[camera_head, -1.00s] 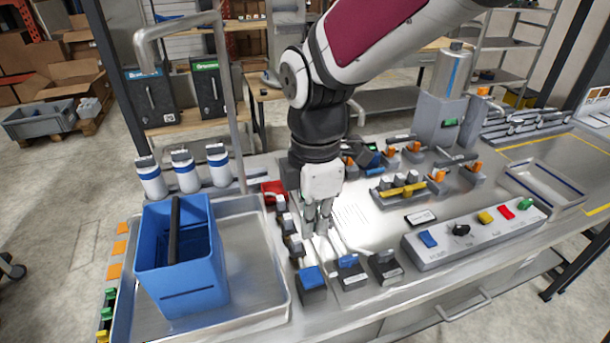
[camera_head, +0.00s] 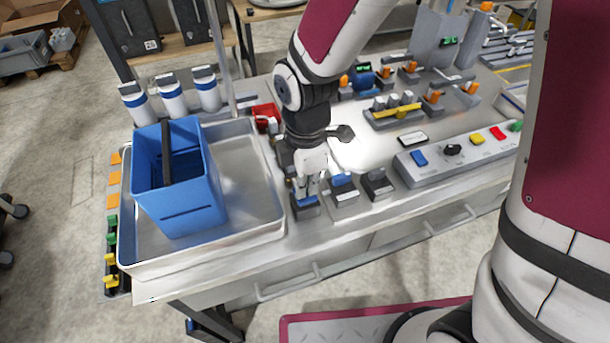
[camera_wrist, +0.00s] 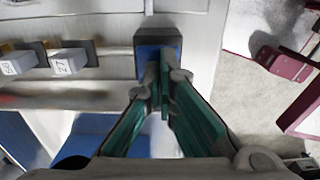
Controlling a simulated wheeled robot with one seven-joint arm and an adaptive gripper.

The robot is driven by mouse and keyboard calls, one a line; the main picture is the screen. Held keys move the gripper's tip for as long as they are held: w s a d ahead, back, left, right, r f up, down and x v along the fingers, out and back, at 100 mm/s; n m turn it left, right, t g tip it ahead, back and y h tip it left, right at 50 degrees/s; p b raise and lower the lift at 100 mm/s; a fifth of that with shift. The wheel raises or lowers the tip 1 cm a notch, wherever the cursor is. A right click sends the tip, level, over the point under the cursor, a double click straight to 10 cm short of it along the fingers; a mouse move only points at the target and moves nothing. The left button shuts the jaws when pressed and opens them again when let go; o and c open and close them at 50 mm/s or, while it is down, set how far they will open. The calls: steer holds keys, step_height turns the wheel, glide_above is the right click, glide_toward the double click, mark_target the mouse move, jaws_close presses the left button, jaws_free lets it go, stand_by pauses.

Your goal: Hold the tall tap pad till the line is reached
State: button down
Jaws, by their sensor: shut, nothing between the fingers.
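My gripper (camera_head: 308,188) is shut and empty, pointing down at the leftmost of three pads at the bench's front. This blue-topped pad (camera_head: 305,205) also shows in the wrist view (camera_wrist: 146,52), with the fingertips (camera_wrist: 163,82) over its top. I cannot tell if they touch it or press it. No readable label shows which tap it belongs to. The blue bucket (camera_head: 185,195) stands in a metal tray (camera_head: 255,215), with a dark upright strip inside. Its inner level and line cannot be made out. The tall tap's pipe (camera_head: 222,60) rises behind; its spout is out of view.
Several white bottles (camera_head: 170,98) stand behind the tray. A red container (camera_head: 265,115) is behind my gripper.

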step_height(320, 180, down, 2)
steer(key=shift+f+b, duration=0.1)
steer(key=shift+b, duration=0.45)
steer(key=shift+s+f, duration=0.1)
steer(key=shift+s, duration=0.05)
steer(key=shift+d, duration=0.1)
stand_by(0.4)
steer(key=shift+s+r+p, duration=0.1)
steer(key=shift+r+p, duration=0.4)
steer(key=shift+r, duration=0.05)
step_height(320, 180, up, 13)
steer(key=p, duration=0.2)
steer(key=shift+w+r, duration=0.15)
steer(key=shift+w, duration=0.1)
stand_by(0.7)
